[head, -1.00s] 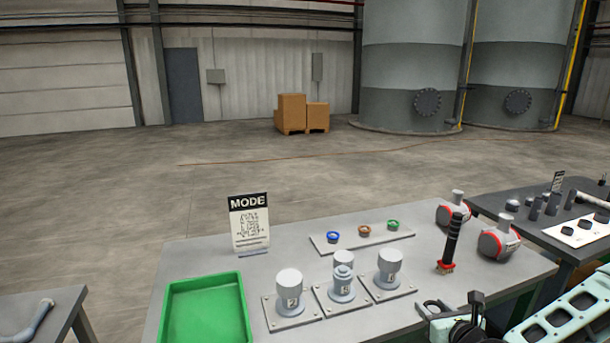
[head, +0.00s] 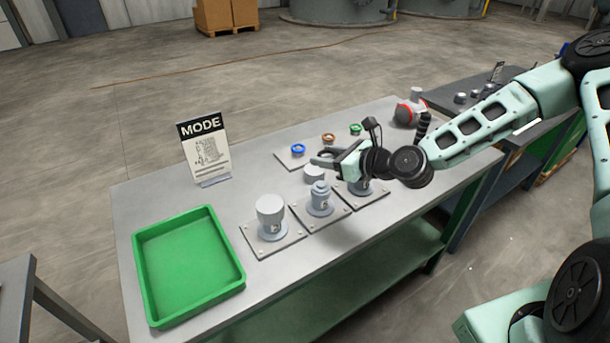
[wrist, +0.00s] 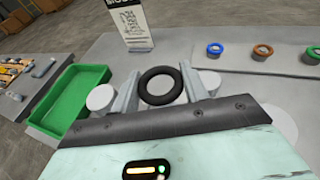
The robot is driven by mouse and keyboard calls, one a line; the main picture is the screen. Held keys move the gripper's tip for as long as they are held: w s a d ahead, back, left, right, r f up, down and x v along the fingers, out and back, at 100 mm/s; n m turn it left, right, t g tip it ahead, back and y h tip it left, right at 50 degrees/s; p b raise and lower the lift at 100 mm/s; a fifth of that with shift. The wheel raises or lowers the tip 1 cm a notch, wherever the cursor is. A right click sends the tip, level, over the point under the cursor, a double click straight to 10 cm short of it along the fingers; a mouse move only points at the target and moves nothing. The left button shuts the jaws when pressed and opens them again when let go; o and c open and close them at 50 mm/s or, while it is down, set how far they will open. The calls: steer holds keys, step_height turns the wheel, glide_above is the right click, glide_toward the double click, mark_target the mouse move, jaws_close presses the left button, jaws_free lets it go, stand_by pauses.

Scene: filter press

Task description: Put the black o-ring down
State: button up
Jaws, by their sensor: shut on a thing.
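The black o-ring (wrist: 160,86) shows in the wrist view between the two grey fingers of my gripper (wrist: 160,90). The fingers are shut on it from both sides and hold it above the table. In the head view my gripper (head: 328,160) is over the table, near the grey numbered fittings and left of my arm; the o-ring cannot be made out clearly there. A green tray (head: 238,283) stands empty at the left end of the grey table (head: 145,196). It also shows at the left in the wrist view (wrist: 104,72).
Capped fittings on square plates (head: 270,218) stand right of the tray. A strip with a blue ring (head: 298,149), a brown ring (head: 328,138) and a green ring (head: 355,129) lies behind. A MODE sign (head: 205,152) stands at the back. Bare table lies between sign and tray.

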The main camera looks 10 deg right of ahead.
mark_target(324, 185)
steer(key=shift+w+a+r+n+g+y, duration=0.3)
steer(key=shift+a+r, duration=0.1)
steer(key=shift+a, duration=0.2)
step_height(324, 185, down, 9)
steer(key=shift+s+r+p, duration=0.1)
steer(key=shift+r+p, duration=0.1)
steer(key=shift+p, duration=1)
steer(key=shift+f, duration=0.55)
steer(key=shift+f, duration=0.2)
steer(key=o, duration=0.9)
steer(key=shift+o, duration=0.2)
